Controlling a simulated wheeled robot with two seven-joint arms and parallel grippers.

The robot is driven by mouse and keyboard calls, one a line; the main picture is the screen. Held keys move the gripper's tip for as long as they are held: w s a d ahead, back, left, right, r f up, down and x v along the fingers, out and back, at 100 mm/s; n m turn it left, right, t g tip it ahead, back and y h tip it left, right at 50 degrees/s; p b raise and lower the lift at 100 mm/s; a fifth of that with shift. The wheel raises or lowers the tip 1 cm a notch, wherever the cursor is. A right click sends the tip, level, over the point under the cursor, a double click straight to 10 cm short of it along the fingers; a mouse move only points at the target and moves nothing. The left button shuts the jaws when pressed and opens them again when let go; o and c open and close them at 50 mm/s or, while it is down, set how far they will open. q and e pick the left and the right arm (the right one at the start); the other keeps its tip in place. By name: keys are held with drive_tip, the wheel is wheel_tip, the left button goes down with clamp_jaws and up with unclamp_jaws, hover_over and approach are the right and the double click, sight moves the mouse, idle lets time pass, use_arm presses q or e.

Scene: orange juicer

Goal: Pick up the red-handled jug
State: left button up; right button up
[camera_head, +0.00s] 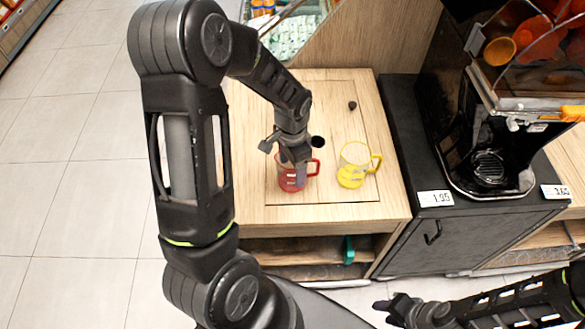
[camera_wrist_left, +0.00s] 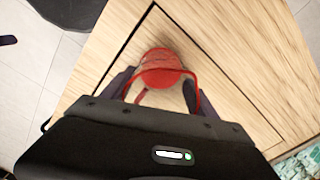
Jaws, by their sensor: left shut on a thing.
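The red-handled jug (camera_head: 291,180) stands on the wooden counter, with its red handle on the right in the head view. My left gripper (camera_head: 295,162) is over it from above, shut on the jug. In the left wrist view the jug (camera_wrist_left: 160,66) shows its red round form between the fingers of my left gripper (camera_wrist_left: 160,90). The fingers hide part of the jug. I cannot tell whether its base touches the counter. My right gripper (camera_head: 400,308) is at the bottom of the head view, away from the counter; its fingers are too small to read.
A yellow-handled jug (camera_head: 353,168) stands close to the right of the red one. A small dark knob (camera_head: 352,105) is behind it on the wooden counter (camera_head: 250,205). The juicer (camera_head: 490,150) stands on a black cabinet (camera_head: 425,245) at the right. Open floor lies at the left.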

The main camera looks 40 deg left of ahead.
use_arm(q)
drive_tip(key=c, duration=0.8)
wheel_tip(320, 180, up, 10)
drive_tip(key=shift+r+b, duration=0.1)
drive_tip(key=shift+b, duration=0.2)
